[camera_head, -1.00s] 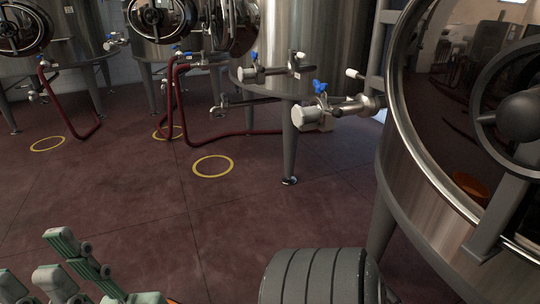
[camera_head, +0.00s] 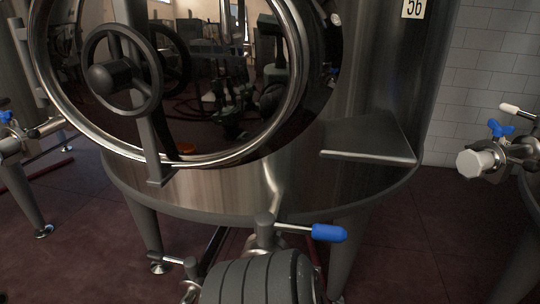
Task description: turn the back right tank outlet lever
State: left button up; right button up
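A lever with a blue grip (camera_head: 328,233) sticks out to the right from a metal outlet valve (camera_head: 264,232) low at the front of the steel tank (camera_head: 224,188). The tank has a round door with a black handwheel (camera_head: 119,70) and a label reading 56. At the right edge, another valve has a small blue handle (camera_head: 500,129) and a white-tipped lever (camera_head: 511,109). I cannot tell which of these belongs to the back right tank. Neither of my grippers shows directly; the tank door holds only dark reflections.
A flat metal plate (camera_head: 370,157) juts from the tank. Tank legs (camera_head: 148,233) stand on the dark red floor (camera_head: 80,213). Another valve with a blue handle (camera_head: 6,117) is at the left edge. A dark ribbed cylinder covers the bottom centre. A white tiled wall (camera_head: 478,60) stands behind.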

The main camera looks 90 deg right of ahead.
aim_at(266, 225)
jog(key=k+z, duration=0.2)
jog(key=z, duration=0.25)
jog(key=k+z, duration=0.15)
jog(key=z, duration=0.25)
jog(key=k+l+z, duration=0.15)
jog(key=z, duration=0.3)
jog(key=l+z, duration=0.5)
jog(key=i+j, duration=0.05)
